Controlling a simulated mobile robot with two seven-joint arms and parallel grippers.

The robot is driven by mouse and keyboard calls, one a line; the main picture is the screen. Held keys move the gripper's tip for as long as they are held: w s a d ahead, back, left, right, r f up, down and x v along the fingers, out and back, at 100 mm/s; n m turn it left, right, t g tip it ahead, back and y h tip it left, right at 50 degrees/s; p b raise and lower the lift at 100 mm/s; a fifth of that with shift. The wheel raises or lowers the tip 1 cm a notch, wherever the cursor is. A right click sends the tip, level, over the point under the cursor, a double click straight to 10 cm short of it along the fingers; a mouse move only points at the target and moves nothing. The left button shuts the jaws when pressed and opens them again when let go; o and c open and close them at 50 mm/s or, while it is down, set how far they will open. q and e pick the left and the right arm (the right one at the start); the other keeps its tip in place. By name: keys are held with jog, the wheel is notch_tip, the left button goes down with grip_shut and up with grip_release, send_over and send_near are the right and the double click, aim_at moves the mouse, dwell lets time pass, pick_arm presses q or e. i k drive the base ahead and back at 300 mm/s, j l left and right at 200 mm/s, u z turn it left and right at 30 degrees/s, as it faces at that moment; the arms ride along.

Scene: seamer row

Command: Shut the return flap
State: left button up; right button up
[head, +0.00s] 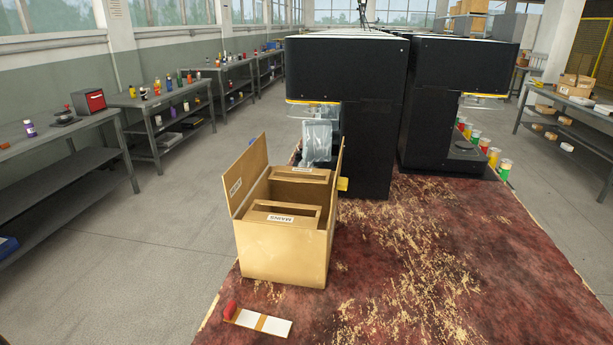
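A tan box (285,254) stands on the worn red tabletop, left of the black machines. A tall flap (247,178) with a small white label stands up at the box's left side, tilted slightly outward. A thin upright panel (337,180) shows along the right side. The top between them is partly open, with a label reading like "MAINS" on the front piece and another label behind. I cannot read the flap's label surely, so I cannot tell which part is called the return flap. Neither of my grippers is in view.
Black machines (352,125) stand close behind and right of the box; a clear plastic piece (318,142) hangs just behind it. A white-and-orange strip (260,322) and a red object (230,309) lie in front. The red tabletop (430,270) is clear to the right.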

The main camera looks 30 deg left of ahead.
aim_at(341, 183)
jog(key=i+l+u, duration=0.15)
jog(key=u, duration=0.25)
jog(key=i+l+u, duration=0.1)
jog(key=l+u, duration=0.3)
jog(key=i+l+u, duration=0.1)
jog(key=u, duration=0.3)
jog(key=l, duration=0.05)
